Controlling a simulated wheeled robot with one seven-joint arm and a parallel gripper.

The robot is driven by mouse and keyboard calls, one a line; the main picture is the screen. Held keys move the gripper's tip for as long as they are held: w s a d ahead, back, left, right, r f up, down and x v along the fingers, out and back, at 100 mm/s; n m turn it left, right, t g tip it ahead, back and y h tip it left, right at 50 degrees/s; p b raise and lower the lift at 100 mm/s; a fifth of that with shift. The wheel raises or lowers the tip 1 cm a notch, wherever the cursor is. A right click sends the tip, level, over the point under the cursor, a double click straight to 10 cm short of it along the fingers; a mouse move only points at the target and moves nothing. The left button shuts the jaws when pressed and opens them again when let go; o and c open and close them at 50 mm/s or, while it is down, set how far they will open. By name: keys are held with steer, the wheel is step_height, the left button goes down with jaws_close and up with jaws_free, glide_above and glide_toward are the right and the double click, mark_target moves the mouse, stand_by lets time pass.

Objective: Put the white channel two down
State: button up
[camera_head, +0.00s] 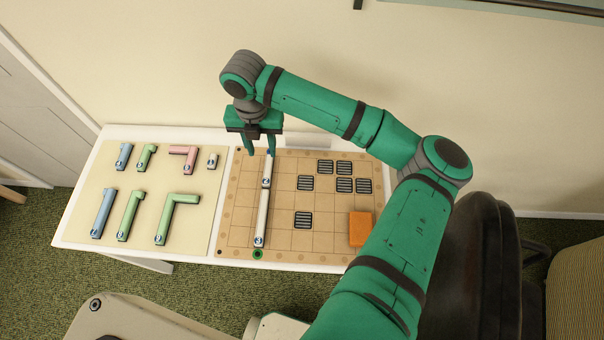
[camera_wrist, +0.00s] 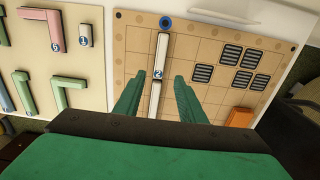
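The white channel two (camera_head: 267,169) lies on the squared tan board (camera_head: 235,205), in its left part near the top edge. In the wrist view the channel (camera_wrist: 161,55) shows its "2" label at the lower end, and its upper end is near a blue ring (camera_wrist: 166,22). A longer white channel (camera_head: 262,212) continues in line below it, towards a green ring (camera_head: 258,254). My gripper (camera_head: 261,155) is open at the board's top edge. In the wrist view its fingers (camera_wrist: 158,76) stand apart on either side of the white line, with nothing between them gripped. Their height is hard to tell.
Several dark grated tiles (camera_head: 303,220) sit on the board's middle and right. An orange block (camera_head: 360,229) is at its lower right. Left of the board, a beige panel (camera_head: 171,168) holds blue, green, pink and small white channels. A dark chair (camera_head: 478,265) stands right of the table.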

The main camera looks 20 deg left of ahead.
steer(key=s+a+r+m+y, duration=0.1)
steer(key=s+a+m+y, duration=0.2)
steer(key=a, duration=0.5)
steer(key=s+a+r+m+y, duration=0.15)
steer(key=a+y, duration=0.25)
steer(key=a, duration=0.4)
steer(key=a+r+m+t+y, duration=0.45)
steer(key=r+m+y, duration=0.35)
steer(key=m, duration=0.2)
steer(key=w+d+f+m+t+h, duration=0.1)
steer(key=d+f+m+t+h, duration=0.1)
steer(key=d+f+m+t, duration=0.45)
steer(key=w+d+f+m+t+h, duration=0.2)
steer(key=d+m+t+h, duration=0.1)
steer(key=d+m, duration=0.65)
steer(key=s+d+f+m+h, duration=0.2)
steer(key=s+d+f, duration=0.1)
steer(key=d, duration=0.3)
steer(key=s+d+f+m+t+h, duration=0.1)
steer(key=s+d+f+m+h, duration=0.2)
steer(key=s+d, duration=0.3)
steer(key=s+d+f+m+h, duration=0.3)
steer(key=s+d, duration=0.2)
steer(key=d, duration=0.2)
steer(key=shift+t, duration=0.3)
steer(key=s+d+r+h, duration=0.2)
steer(key=s+d, duration=0.8)
steer(key=s, duration=0.1)
steer(key=shift+s, duration=0.4)
